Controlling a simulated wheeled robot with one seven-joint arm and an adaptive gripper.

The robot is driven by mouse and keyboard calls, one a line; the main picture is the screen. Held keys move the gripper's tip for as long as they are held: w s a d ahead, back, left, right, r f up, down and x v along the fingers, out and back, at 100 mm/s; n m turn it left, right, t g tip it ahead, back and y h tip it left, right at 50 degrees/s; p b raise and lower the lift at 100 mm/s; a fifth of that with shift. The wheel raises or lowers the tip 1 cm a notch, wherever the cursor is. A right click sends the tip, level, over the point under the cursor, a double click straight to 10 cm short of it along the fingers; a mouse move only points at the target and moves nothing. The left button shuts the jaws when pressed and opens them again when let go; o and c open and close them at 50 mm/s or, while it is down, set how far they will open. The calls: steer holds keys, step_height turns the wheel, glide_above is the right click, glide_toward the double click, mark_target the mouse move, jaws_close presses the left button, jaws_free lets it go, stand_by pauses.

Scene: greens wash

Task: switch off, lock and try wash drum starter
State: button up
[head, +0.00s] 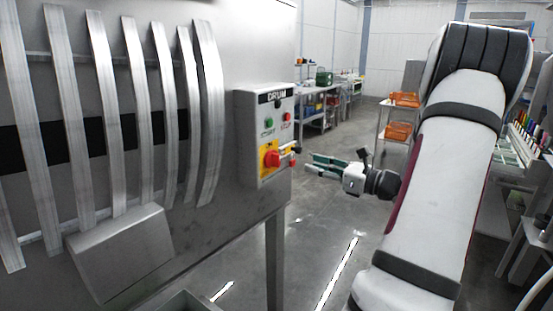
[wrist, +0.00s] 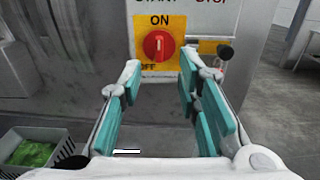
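The grey starter box marked DRUM (head: 243,140) is on the side of the steel machine. It carries a green start button (head: 269,121), a red stop button (head: 287,117) and a red rotary switch (head: 271,159) on a yellow plate. In the wrist view the switch (wrist: 157,46) has its pale mark upright, toward ON. A small dark-ended part with red below it (wrist: 225,53) is right of the switch; I cannot tell whether it is the lock. My gripper (head: 311,164) is open and empty, right of the box and apart from it. Its teal fingers (wrist: 160,66) flank the switch in the wrist view.
The slatted steel drum (head: 118,110) and a sloped chute (head: 120,252) are left of the box. A crate with green contents (wrist: 35,152) is low left in the wrist view. A shelf with orange bins (head: 398,131) stands behind. Floor between is clear.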

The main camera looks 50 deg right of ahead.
mark_target(275, 160)
steer(key=w+a, duration=0.1)
steer(key=w, duration=1.1)
steer(key=shift+w, duration=0.2)
jaws_close()
